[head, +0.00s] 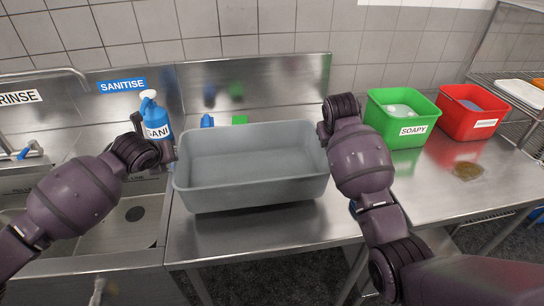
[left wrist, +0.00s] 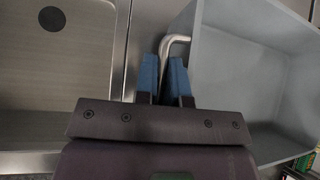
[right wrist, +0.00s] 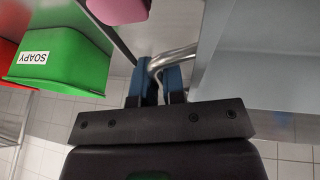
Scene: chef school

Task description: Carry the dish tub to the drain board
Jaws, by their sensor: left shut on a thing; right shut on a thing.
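The grey dish tub (head: 250,190) is in the middle of the head view, over the steel counter, and looks empty. My left gripper (head: 168,152) is at its left end; in the left wrist view my blue fingers (left wrist: 164,82) are shut on the tub's bent metal handle (left wrist: 178,41). My right gripper (head: 326,132) is at its right end; in the right wrist view its fingers (right wrist: 158,84) are shut on the other metal handle (right wrist: 172,58). The tub looks about level. I cannot tell whether its base touches the counter. No drain board is clearly identifiable.
The sink basin (head: 120,222) is at the left, with a blue sanitiser bottle (head: 155,118) behind it. A green SOAPY tub (head: 403,132) and a red tub (head: 470,122) stand at the right. Bare counter (head: 270,226) shows in front.

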